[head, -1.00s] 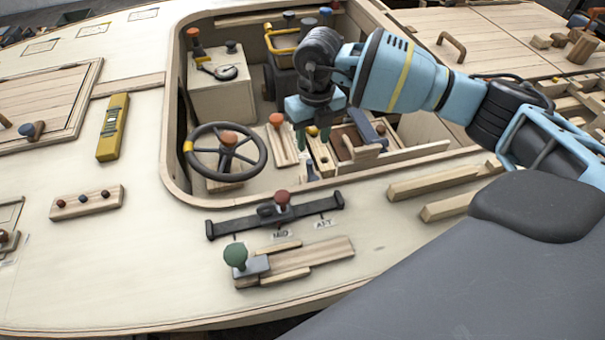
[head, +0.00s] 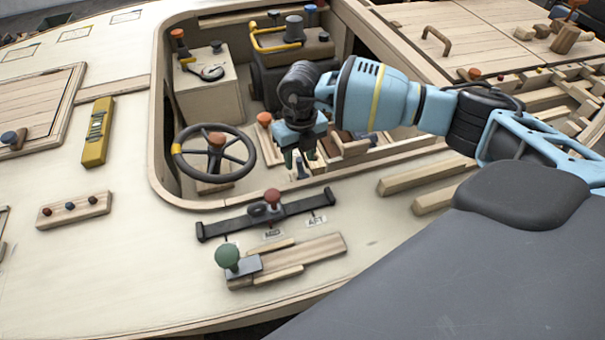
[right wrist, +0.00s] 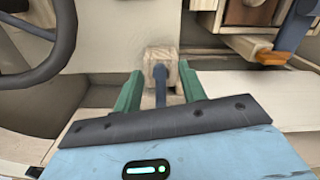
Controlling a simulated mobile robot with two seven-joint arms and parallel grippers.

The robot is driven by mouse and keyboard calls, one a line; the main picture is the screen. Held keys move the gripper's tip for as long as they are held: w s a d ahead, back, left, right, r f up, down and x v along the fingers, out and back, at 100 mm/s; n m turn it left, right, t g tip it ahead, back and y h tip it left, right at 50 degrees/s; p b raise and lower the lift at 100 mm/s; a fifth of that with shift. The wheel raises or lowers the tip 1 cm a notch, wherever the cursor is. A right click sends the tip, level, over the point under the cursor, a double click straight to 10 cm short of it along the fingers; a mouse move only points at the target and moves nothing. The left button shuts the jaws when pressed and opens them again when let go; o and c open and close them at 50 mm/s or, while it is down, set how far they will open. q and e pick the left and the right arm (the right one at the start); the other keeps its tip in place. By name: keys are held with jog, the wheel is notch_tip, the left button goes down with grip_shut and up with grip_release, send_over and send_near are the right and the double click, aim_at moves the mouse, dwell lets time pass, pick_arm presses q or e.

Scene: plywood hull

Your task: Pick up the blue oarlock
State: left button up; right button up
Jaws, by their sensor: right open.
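My right gripper (head: 300,157) is lowered over the cockpit opening, just right of the steering wheel. Its green fingers are apart, and it is open. A small blue piece, which looks like the blue oarlock (head: 301,168), shows at the fingertips. In the right wrist view, the slim blue-grey oarlock (right wrist: 160,88) stands between the two fingers of my right gripper (right wrist: 160,92), in front of a wooden block (right wrist: 160,62). I cannot tell whether a finger touches it. The gripper body hides its lower part. My left gripper is not in view.
The steering wheel (head: 214,153) is close on the left. The near cockpit rim and a black slide bar with a red knob (head: 272,197) lie in front. Wooden parts (head: 350,145) crowd the right.

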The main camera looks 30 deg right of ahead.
jog(key=shift+f, duration=0.55)
grip_shut()
notch_tip(320, 180, up, 10)
jog(key=shift+r, duration=0.1)
dwell(0.4)
